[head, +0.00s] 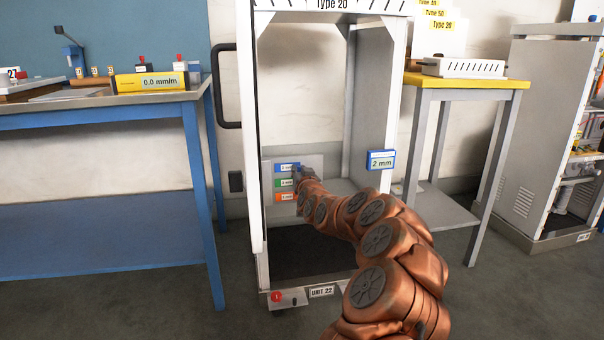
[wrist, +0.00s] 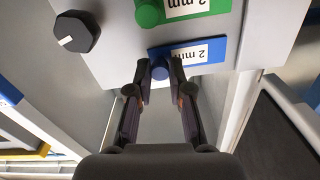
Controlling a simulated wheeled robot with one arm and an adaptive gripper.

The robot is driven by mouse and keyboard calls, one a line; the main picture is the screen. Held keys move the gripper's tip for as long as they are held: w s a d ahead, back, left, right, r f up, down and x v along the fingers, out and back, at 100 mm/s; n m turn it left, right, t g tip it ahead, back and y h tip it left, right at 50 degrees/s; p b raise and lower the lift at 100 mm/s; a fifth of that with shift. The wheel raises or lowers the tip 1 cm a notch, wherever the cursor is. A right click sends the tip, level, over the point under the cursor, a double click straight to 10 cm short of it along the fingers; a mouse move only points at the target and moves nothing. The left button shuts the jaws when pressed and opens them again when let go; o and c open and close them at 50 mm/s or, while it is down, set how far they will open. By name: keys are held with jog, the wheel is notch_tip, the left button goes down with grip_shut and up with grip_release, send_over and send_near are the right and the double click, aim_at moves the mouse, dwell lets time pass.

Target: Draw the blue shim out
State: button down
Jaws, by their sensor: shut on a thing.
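The blue shim (head: 286,167) is the top one of three coloured shims in a light panel inside the white frame. In the wrist view the blue shim (wrist: 215,50) shows a white "2 mm" label and a round blue knob. My gripper (wrist: 161,72) is shut on that knob, one finger on each side. In the head view my gripper (head: 298,172) is small and reaches the panel at the shim's right end, hiding part of it. I cannot tell how far the shim stands out of the panel.
The green shim (head: 285,183) and orange shim (head: 286,197) sit just below. The frame's white left post (head: 252,140) and right post (head: 391,110) bound the opening. A blue "2 mm" block (head: 382,160) is on the right post. A black knob (wrist: 75,32) is near my gripper.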

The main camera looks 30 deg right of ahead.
jog(key=c, duration=1.2)
grip_release()
jog(key=shift+s+d, duration=0.1)
jog(key=shift+d, duration=0.2)
jog(key=shift+c, duration=0.2)
jog(key=shift+o, duration=1)
jog(key=shift+a, duration=0.1)
jog(key=v, duration=1.2)
